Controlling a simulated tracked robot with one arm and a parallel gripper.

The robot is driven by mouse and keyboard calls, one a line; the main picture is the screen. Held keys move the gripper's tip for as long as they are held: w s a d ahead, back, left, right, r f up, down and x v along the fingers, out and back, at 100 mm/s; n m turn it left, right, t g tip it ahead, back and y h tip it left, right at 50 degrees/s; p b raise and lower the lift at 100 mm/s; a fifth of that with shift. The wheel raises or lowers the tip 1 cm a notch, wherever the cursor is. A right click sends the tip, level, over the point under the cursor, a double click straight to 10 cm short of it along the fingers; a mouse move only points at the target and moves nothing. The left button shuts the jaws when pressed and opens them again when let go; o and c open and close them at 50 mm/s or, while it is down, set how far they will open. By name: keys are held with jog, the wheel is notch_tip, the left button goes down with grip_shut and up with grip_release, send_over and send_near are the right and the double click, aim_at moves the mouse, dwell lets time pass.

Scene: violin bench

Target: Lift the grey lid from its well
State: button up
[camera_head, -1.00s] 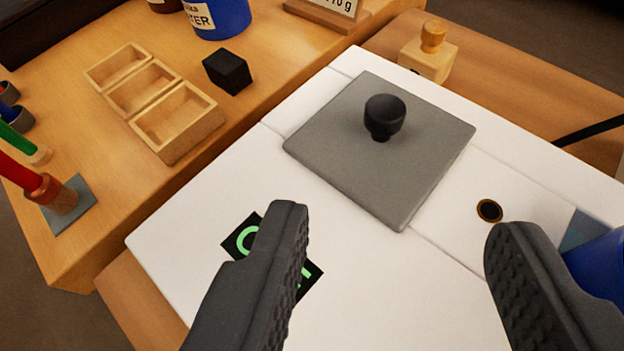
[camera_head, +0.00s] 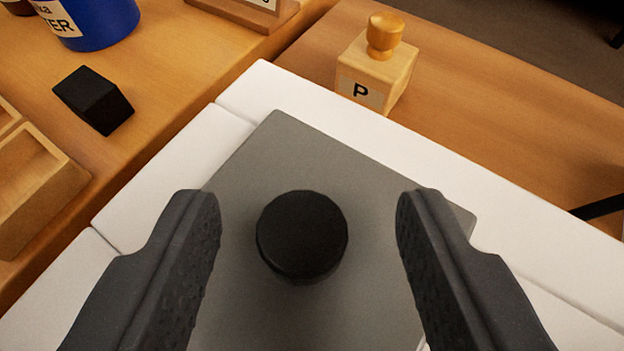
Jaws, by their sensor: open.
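The grey lid (camera_head: 285,150) is a flat square plate lying on the white block (camera_head: 175,160). Its round black knob (camera_head: 302,235) stands up from the middle of the plate. My gripper (camera_head: 308,215) is open, with one dark finger to the left of the knob and one to the right. There is a clear gap between the knob and each finger. My fingers hide parts of the lid's left and right sides. The well under the lid is hidden.
A wooden block marked P (camera_head: 375,70) with a round knob stands behind the white block. A black block (camera_head: 93,100), a blue container (camera_head: 95,22) and a wooden tray (camera_head: 40,185) are at the left. A black bar (camera_head: 600,208) shows at the right edge.

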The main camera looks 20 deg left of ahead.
jog(key=shift+w+a+f, duration=0.1)
jog(key=shift+w, duration=0.25)
grip_shut()
